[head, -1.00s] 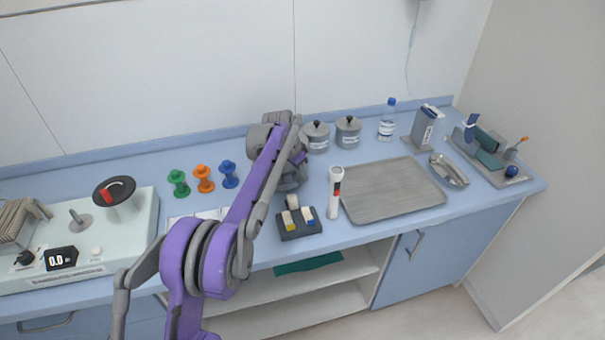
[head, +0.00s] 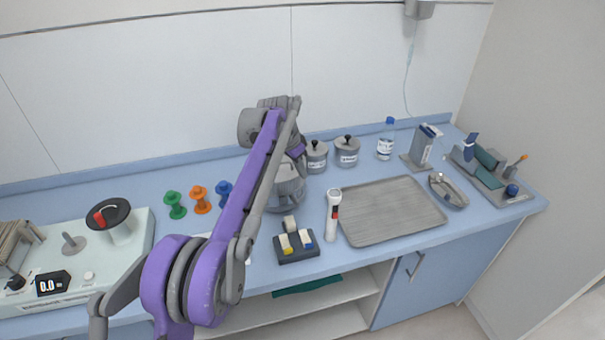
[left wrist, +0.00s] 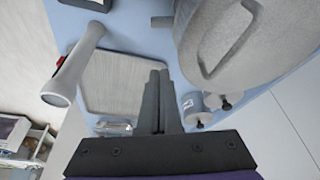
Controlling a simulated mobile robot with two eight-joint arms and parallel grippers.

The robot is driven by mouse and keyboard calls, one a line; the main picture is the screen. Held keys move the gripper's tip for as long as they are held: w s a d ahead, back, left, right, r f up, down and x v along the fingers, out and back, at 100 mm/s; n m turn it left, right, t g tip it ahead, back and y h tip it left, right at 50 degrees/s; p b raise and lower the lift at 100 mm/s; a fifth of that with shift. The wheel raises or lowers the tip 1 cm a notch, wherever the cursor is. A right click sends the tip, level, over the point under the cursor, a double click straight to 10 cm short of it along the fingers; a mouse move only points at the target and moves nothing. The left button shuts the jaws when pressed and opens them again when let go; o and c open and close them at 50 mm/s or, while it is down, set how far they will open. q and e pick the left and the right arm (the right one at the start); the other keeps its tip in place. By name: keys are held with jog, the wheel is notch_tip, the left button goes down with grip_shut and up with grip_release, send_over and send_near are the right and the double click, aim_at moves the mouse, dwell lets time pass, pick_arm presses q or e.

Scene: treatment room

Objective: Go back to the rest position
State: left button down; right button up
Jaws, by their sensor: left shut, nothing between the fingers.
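My left arm reaches in from the lower left over the blue counter (head: 120,190). In the head view its grey wrist is above the counter's middle and hides part of what lies behind. In the left wrist view my left gripper (left wrist: 158,75) has its two dark fingers together with nothing between them. A white torch (head: 333,215) stands on the counter to the right of the gripper, and shows in the left wrist view (left wrist: 75,65). My right gripper is not in view.
Green (head: 175,205) and orange (head: 201,200) spools and a pale device (head: 100,275) stand left.

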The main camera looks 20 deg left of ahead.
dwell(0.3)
pick_arm(q)
jog(key=s+d+n+t+y, duration=0.1)
jog(key=s+d+n, duration=0.1)
jog(key=s, duration=0.8)
jog(key=s+d+n, duration=0.2)
jog(key=s, duration=0.7)
jog(key=s+f+n, duration=0.1)
jog(key=s+f, duration=0.4)
jog(key=s, duration=0.4)
jog(key=s+d+f+n+t+y, duration=0.1)
jog(key=s+f, duration=0.5)
jog(key=s, duration=0.4)
jog(key=shift+s+n, duration=0.3)
jog(key=shift+n, duration=0.1)
jog(key=shift+w+r, duration=0.1)
